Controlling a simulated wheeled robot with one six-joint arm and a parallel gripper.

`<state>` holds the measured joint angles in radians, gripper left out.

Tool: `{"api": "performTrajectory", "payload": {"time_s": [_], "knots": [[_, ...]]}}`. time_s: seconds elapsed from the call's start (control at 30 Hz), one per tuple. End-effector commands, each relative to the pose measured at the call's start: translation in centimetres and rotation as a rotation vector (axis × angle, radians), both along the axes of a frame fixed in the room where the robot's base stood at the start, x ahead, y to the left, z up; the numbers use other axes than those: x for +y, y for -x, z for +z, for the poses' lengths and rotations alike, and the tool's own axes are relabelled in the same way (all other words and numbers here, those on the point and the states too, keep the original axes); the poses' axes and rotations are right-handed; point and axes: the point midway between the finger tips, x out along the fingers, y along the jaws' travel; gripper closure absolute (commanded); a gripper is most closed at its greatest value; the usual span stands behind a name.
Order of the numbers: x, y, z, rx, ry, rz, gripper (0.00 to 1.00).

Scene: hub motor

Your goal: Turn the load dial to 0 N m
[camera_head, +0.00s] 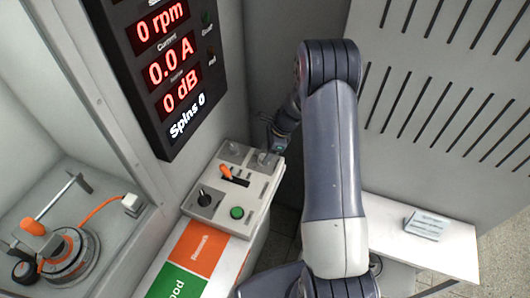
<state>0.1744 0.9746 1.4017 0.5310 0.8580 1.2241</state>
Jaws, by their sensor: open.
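The control box (253,197) sits in the middle of the view, with an orange lever (227,172), a green button (237,213) and a black knob (205,198) at its left. Two small grey controls stand along its back edge, one at the back left (233,149) and one at the back right (263,159). I cannot read which one is the load dial or where it points. My gripper (270,146) is at the back right corner of the box, close to the back right control. Its fingers are small and partly hidden; I cannot tell whether they touch the control.
A black display (160,75) above the box reads 0 rpm, 0.0 A, 0 dB and Spins 0. At left is a motor fixture (70,255) with an orange cable. An orange and green sorting surface (200,248) lies in front. A grey block (427,225) rests on the right shelf.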

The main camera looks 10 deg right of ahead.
Motion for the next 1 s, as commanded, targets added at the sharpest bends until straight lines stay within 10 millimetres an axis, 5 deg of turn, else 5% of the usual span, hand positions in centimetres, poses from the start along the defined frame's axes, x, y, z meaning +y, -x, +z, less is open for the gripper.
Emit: {"api": "performTrajectory", "payload": {"time_s": [0.43, 1.0], "knots": [[0.49, -0.07, -1.21, -0.001, 0.000, 0.000, 0.48], [0.47, -0.07, -1.18, -0.001, 0.000, 0.000, 0.93]]}}
